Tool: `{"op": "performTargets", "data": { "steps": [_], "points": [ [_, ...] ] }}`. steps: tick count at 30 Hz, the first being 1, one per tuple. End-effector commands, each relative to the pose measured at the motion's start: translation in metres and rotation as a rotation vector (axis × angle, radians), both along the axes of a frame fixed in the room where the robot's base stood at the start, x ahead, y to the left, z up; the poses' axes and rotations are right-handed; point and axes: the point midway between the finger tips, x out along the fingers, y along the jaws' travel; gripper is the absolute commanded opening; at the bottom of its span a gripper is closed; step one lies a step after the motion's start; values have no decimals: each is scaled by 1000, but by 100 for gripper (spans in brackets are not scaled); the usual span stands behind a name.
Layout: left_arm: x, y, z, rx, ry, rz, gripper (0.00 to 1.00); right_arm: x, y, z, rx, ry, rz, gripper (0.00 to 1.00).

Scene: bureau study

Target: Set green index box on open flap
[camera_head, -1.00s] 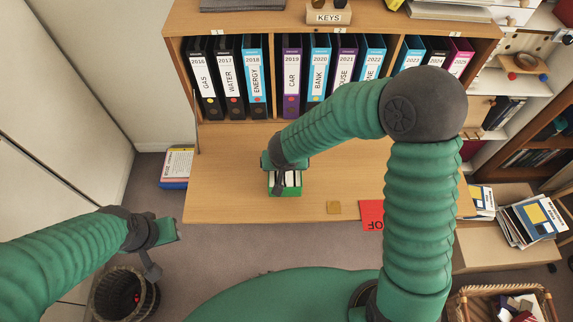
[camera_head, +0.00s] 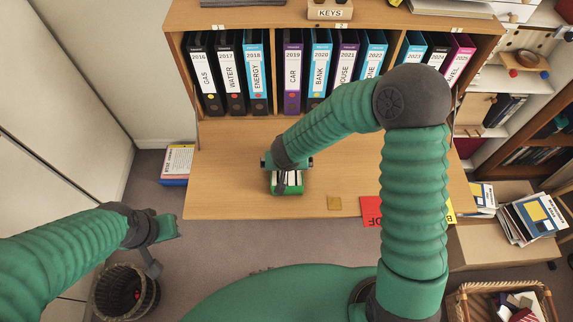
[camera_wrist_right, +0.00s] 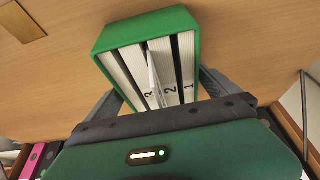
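The green index box (camera_head: 288,189) is over the middle of the open wooden flap (camera_head: 230,190), near its front half. In the right wrist view the box (camera_wrist_right: 150,30) shows white cards with dark dividers and the numbers 1, 2 and 3. My right gripper (camera_head: 287,172) is at the box, with one finger along each side, and looks shut on it. I cannot tell whether the box's underside touches the flap. My left gripper (camera_head: 165,245) is empty, away to the left over the floor; its fingers look spread apart.
Labelled binders (camera_head: 292,75) stand in the bureau behind the flap. A waste basket (camera_head: 125,295) stands below my left gripper. The flap's left part is clear.

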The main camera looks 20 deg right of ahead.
Motion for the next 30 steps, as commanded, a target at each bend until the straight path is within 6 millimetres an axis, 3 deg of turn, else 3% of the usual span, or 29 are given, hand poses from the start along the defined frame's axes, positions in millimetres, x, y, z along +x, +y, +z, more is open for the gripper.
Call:
{"op": "performTargets", "data": {
  "steps": [7, 18, 23, 26, 30],
  "points": [
    [0, 0, 4, 0, 0, 0, 36, -2, 1, 9, 0, -2, -1, 100],
    [0, 0, 27, 0, 0, 0, 36, -34, 10, 94, -1, -5, -1, 100],
    [0, 0, 33, 0, 0, 0, 36, -42, 12, 111, -1, -1, 1, 100],
    [0, 0, 33, 0, 0, 0, 36, -53, 4, 112, -21, 28, 16, 100],
    [0, 0, 32, 0, 0, 0, 36, -92, -28, 112, -66, 129, 92, 100]
  ]
}}
